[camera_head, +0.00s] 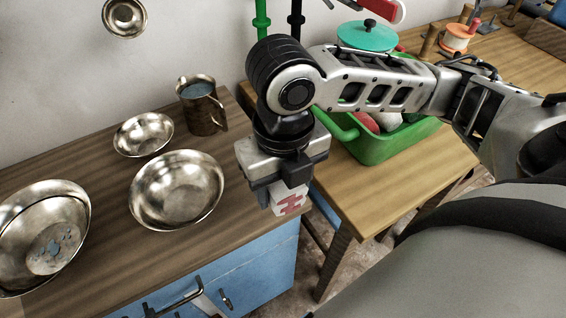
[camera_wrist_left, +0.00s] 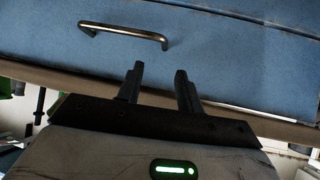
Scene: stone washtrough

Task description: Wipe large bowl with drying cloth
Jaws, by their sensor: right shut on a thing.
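My right gripper (camera_head: 284,192) points down, shut on a white cloth with a red pattern (camera_head: 290,203). It is to the right of the bowls, near the counter's right end, and the cloth does not touch any bowl. A wide metal bowl (camera_head: 176,190) sits on the wooden counter. I cannot tell which is the large one. My left gripper (camera_wrist_left: 158,78) is open and empty in the left wrist view, in front of a blue cabinet front.
A small metal bowl (camera_head: 143,134) and a metal mug (camera_head: 202,105) stand at the back of the counter (camera_head: 105,262). A green basin (camera_head: 388,148) with dishes stands on the right table. A handle (camera_wrist_left: 125,36) is on the blue cabinet.

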